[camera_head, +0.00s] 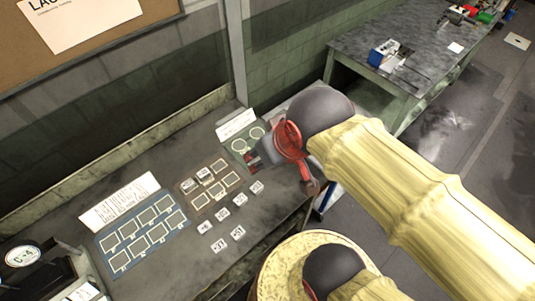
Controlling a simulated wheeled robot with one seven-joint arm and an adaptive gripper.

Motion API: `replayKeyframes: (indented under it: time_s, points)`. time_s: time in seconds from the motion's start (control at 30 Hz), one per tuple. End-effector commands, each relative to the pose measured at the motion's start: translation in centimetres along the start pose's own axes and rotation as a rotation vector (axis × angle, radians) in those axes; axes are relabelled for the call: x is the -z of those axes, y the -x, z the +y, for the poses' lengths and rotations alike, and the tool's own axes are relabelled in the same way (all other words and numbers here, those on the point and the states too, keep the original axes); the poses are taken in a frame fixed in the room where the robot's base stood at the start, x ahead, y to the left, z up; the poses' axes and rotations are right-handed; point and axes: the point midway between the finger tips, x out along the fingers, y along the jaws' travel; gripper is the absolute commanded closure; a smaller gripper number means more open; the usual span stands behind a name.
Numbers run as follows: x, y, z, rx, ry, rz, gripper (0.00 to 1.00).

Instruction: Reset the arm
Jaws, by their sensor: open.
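My arm (400,185), in a yellow sleeve, reaches in from the lower right. Its dark round wrist with a red ring is above the right end of the workbench (130,175). My gripper (259,157) is open, small in the picture and partly hidden by the wrist. No held object shows in it. It is beside the grey-green board with ring marks (241,143), and the wrist covers part of that area. Whether it touches anything there I cannot tell.
A blue board (146,233) has empty outlined slots. A brown board (211,186) carries a couple of small tiles. Several loose pale tiles (222,213) lie in front. A dark device (30,273) stands lower left. A second table (405,55) is behind right, with clear floor beside it.

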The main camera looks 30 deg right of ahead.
Motion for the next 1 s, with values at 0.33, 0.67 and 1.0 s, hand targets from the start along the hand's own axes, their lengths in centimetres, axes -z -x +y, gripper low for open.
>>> replayKeyframes:
  time_s: [0.33,0.67,1.0]
  points:
    - [-0.3,0.1,0.1,-0.001,0.012,0.003,0.56]
    - [-2.1,-3.5,0.1,-0.001,0.011,0.002,0.56]
    - [-5.0,-8.9,0.1,-0.001,0.011,0.002,0.56]
